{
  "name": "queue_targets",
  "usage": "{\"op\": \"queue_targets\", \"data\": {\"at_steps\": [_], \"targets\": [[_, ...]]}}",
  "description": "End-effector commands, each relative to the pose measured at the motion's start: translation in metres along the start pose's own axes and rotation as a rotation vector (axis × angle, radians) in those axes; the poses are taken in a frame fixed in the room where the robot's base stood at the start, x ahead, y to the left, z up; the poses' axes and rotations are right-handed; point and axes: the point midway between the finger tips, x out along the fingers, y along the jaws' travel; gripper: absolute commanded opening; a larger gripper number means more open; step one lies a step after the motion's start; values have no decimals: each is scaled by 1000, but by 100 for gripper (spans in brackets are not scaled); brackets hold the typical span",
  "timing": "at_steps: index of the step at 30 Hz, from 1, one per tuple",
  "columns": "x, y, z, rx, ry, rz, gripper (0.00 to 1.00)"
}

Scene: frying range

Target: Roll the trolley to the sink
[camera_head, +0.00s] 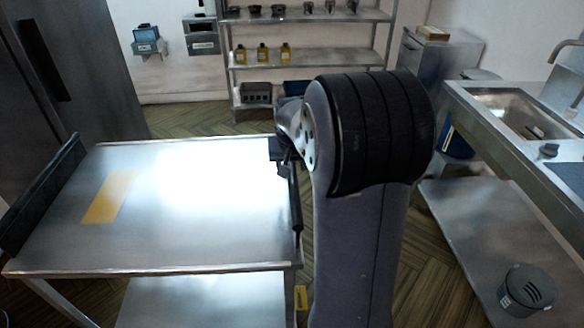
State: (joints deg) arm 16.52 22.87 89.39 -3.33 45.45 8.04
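The trolley (150,220) is a steel cart on the left, with a flat top, a lower shelf and a yellow patch on its top. It has a dark handle bar (42,195) on its left side and another dark handle bar (296,205) on its right side. My gripper (284,160) is at the right handle bar's far end, largely hidden behind my arm. I cannot tell whether its fingers are closed around the bar. The sink (520,110) is a steel basin set in a counter at the right, with a tap above it.
A steel rack (300,55) with yellow bottles and small pots stands at the back wall. A dark round item (527,290) sits on the low shelf (470,225) under the sink counter. Wooden floor shows between trolley and counter, partly hidden by my arm. A tall steel cabinet (90,70) is at the left.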

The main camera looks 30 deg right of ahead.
Motion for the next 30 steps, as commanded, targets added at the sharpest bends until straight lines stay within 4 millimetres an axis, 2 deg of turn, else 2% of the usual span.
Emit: {"op": "queue_targets", "data": {"at_steps": [3,7,19,30], "targets": [[20,0,0,0,-3,0,45],[32,0,0,0,-1,0,45],[38,0,0,0,1,0,44],[38,0,0,0,1,0,14]]}}
